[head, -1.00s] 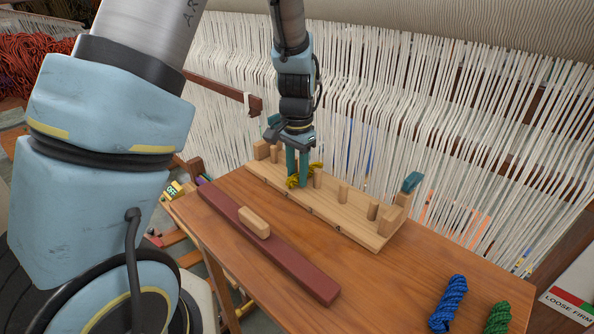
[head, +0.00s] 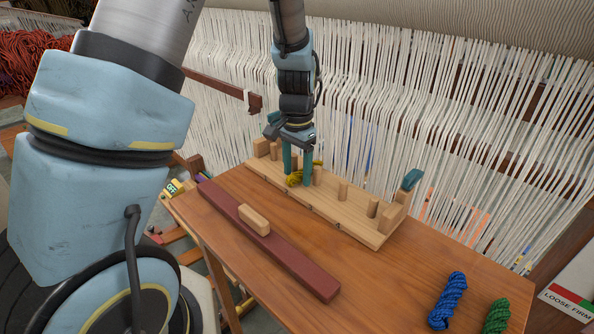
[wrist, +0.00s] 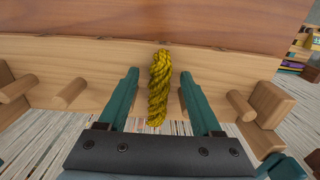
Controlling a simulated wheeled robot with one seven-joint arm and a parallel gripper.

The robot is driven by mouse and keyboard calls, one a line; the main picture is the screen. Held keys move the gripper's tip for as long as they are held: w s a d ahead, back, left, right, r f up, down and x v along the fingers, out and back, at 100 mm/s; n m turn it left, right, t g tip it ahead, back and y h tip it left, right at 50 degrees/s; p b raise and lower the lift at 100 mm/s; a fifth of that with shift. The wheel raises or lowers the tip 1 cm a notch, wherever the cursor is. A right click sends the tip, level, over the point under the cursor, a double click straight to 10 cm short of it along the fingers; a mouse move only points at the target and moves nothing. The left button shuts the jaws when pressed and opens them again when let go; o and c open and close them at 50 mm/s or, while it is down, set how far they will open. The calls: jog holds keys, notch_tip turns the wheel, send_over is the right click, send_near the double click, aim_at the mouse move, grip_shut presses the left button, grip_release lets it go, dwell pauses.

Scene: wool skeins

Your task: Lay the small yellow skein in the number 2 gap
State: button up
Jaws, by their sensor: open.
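The small yellow skein (wrist: 158,90) lies across the pale wooden peg rack, between two of its pegs. In the head view the skein (head: 296,179) is partly hidden by my fingers. My gripper (head: 296,182) is low over the rack, with its teal fingers spread. In the wrist view my gripper (wrist: 159,75) has one finger on each side of the skein, with a visible space on both sides. The rack (head: 330,210) has several upright pegs along it. I cannot read any gap numbers.
A dark red bar (head: 295,267) lies in front of the rack, with a small wooden block (head: 254,220) on it. A blue skein (head: 447,300) and a green skein (head: 497,316) lie at the table's right. Loom threads (head: 400,100) hang behind. The table's middle right is clear.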

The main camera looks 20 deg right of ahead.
aim_at(297, 173)
notch_tip(297, 173, up, 12)
jog(key=b, duration=0.2)
jog(key=s+a+f+n, duration=0.1)
jog(key=a+n, duration=0.2)
jog(key=a, duration=0.5)
jog(key=s+a+f+n+t, duration=0.1)
jog(key=a+n, duration=0.3)
jog(key=a, duration=0.5)
jog(key=s+a+f+n, duration=0.2)
jog(key=a+f+n, duration=0.1)
jog(key=a, duration=0.6)
jog(key=shift+s+n+t, duration=0.25)
jog(key=shift+n+t, duration=0.05)
jog(key=shift+n, duration=0.4)
